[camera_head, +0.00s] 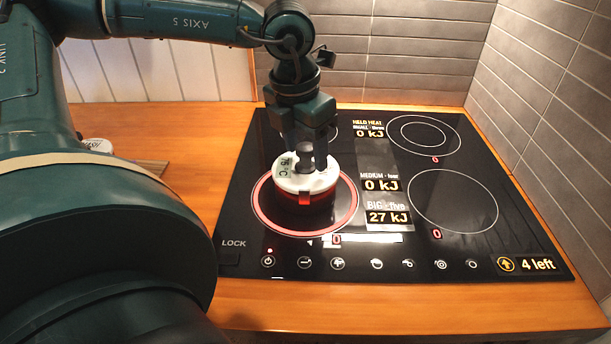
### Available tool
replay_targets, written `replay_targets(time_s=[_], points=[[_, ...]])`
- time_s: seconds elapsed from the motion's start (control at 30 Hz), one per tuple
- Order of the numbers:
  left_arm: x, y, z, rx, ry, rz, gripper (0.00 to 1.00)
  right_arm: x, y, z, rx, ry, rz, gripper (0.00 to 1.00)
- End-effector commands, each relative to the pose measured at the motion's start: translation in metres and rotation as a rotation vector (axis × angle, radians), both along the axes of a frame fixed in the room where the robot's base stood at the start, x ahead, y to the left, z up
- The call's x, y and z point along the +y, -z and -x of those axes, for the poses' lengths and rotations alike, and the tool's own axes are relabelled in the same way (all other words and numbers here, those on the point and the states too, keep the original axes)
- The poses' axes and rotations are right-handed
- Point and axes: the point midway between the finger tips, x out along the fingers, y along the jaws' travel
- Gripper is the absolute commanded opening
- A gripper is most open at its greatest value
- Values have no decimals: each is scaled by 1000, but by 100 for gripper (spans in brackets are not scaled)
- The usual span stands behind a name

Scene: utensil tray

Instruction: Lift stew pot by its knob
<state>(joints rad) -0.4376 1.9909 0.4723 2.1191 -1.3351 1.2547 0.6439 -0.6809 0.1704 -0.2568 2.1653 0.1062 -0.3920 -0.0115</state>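The stew pot (304,198) is small, with a dark red body and a white lid (292,184) marked "75 °C". It stands upright inside the red-lit ring of the front left burner (262,212). A grey knob (307,160) sits on top of the lid. My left gripper (306,162) points straight down over the lid, with its fingers around the knob. I cannot tell whether the fingers press on the knob or stand slightly apart from it. My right gripper is not in view.
The black cooktop (240,190) has other empty burners, including front right (453,201) and back right (424,135). Its display reads "BIG 27 kJ" and "4 left". Tiled walls stand behind and to the right. A small white item (97,145) and a board (153,167) lie at left.

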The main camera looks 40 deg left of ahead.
Motion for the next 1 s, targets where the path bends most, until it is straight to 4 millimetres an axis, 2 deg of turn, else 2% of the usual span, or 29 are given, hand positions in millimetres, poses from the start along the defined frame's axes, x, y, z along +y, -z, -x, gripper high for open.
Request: replay_targets(time_s=[0.3, 0.9, 1.0], points=[[0, 5, -1, -1, 1, -1, 54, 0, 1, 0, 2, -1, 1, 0], [0, 5, -1, -1, 0, -1, 5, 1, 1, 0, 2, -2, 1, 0], [0, 5, -1, -1, 0, -1, 0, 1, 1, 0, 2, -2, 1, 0]])
